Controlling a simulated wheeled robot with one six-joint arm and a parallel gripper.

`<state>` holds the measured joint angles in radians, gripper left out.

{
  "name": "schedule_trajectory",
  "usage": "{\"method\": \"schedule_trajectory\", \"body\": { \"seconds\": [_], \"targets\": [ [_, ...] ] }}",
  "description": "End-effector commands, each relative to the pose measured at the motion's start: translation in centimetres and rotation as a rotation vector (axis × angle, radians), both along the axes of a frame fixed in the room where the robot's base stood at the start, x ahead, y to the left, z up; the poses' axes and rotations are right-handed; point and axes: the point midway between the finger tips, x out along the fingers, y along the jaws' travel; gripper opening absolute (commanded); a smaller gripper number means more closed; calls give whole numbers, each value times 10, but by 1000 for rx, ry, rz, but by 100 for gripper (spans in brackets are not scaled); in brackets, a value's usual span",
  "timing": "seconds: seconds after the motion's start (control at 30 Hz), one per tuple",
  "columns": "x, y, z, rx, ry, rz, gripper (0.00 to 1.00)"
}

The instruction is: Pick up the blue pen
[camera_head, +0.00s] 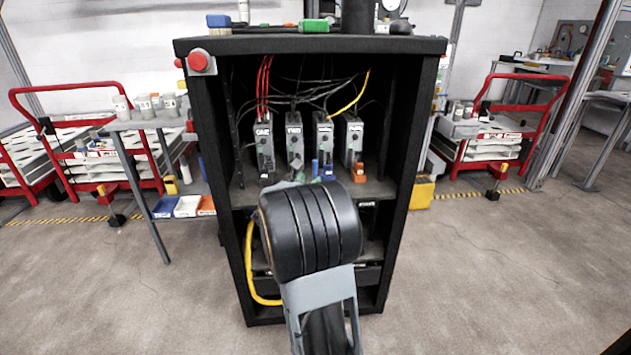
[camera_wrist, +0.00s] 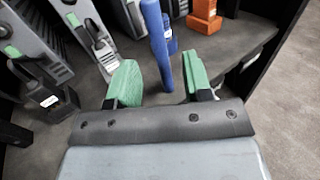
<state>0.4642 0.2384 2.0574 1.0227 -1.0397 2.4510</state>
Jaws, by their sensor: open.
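The blue pen (camera_wrist: 157,45) stands roughly upright, slightly tilted, in the wrist view, and its lower end reaches down between my fingertips. My gripper (camera_wrist: 160,80) has green fingertips, set apart on either side of the pen's lower end. Gaps show between the pen and both fingers, with the right finger closer in the picture. In the head view a small blue upright piece (camera_head: 315,168), which looks like the pen, shows just above my black wrist. My gripper's fingers are mostly hidden there behind my arm.
A black cabinet (camera_head: 212,120) surrounds the shelf. Several grey modules (camera_head: 294,142) with cables stand behind the pen. A blue connector (camera_wrist: 170,38) sits just behind the pen, and an orange one (camera_wrist: 205,16) is to its right. The cabinet's right wall (camera_wrist: 272,50) is close by.

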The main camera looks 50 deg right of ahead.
Motion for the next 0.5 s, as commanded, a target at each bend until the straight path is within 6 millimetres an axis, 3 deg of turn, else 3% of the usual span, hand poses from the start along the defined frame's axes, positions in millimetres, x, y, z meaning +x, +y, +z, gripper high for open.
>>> {"method": "schedule_trajectory", "body": {
  "seconds": [0.27,0.5],
  "targets": [
    [5,-16,-1,-2,2,1,46],
    [13,-47,-2,-1,2,0,46]
  ]
}}
